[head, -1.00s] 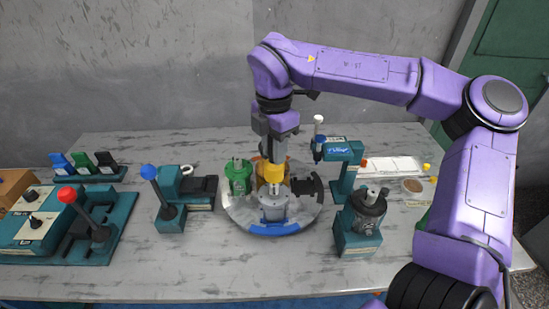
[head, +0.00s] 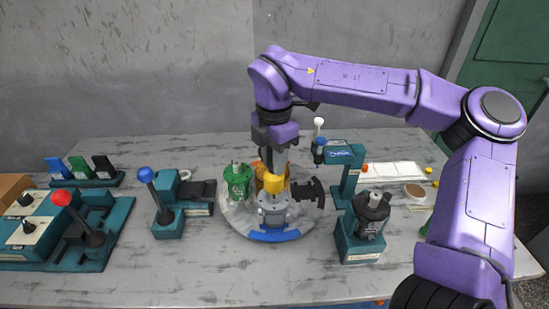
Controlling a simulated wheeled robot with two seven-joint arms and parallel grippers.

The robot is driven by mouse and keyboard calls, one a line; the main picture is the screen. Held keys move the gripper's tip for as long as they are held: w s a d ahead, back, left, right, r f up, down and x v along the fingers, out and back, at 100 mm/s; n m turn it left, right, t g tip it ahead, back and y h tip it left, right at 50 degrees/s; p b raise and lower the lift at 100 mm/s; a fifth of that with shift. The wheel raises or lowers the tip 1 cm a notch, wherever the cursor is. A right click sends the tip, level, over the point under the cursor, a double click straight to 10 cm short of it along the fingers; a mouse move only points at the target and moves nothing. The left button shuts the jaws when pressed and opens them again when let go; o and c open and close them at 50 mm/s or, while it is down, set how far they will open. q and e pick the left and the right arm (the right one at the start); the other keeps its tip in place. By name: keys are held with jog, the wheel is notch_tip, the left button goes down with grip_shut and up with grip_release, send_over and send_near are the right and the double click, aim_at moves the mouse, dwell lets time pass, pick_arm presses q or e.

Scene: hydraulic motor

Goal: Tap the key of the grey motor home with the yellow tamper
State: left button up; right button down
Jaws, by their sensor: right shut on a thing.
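The grey motor (head: 272,211) stands upright near the front of a round turntable (head: 238,219). My right gripper (head: 271,168) is above it, pointing down and shut on the yellow tamper (head: 273,187). The tamper's yellow head is right at the top of the grey motor; whether it touches, I cannot tell. The motor's key is hidden or too small to make out. My left gripper is not in view.
A green motor (head: 238,181) and an orange one (head: 264,177) share the turntable. A teal stand with a dark motor (head: 371,213) is at right. Teal fixtures with a blue-knobbed lever (head: 146,176) and a red-knobbed lever (head: 62,199) are at left. The front table is clear.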

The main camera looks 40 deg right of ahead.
notch_tip(320, 180, down, 2)
jog(key=shift+f+b, duration=0.15)
jog(key=shift+b, duration=0.6)
jog(key=shift+r+p, duration=0.45)
jog(key=shift+p, duration=0.05)
jog(key=shift+r+p, duration=1.2)
jog(key=shift+r, duration=0.65)
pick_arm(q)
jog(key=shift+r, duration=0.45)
pick_arm(e)
jog(key=shift+f, duration=0.1)
